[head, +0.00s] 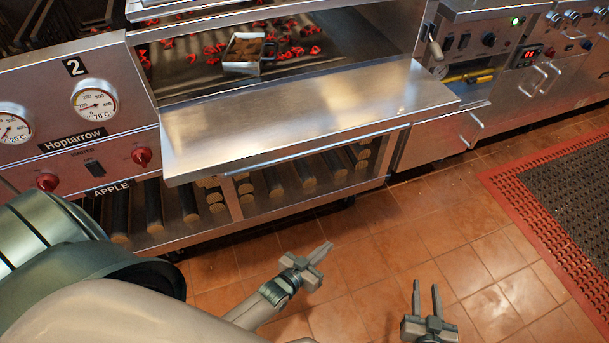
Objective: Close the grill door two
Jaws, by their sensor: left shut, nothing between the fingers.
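The grill door (285,118) of the unit marked 2 is folded down and open, a flat steel panel jutting out towards me. Behind it the grill chamber (190,70) is open, with red embers and a small metal box (242,54) of chips inside. My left gripper (322,260) is below and in front of the door, over the tiled floor, shut and empty, apart from the door. My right gripper (426,290) is further right over the floor, its two fingers apart with nothing between them.
A control panel with dials (95,103) and red knobs stands left of the door. A log rack (280,185) lies under it. Steel cabinets with handles (475,128) run to the right. A dark mat with red edging (530,210) lies on the floor at right.

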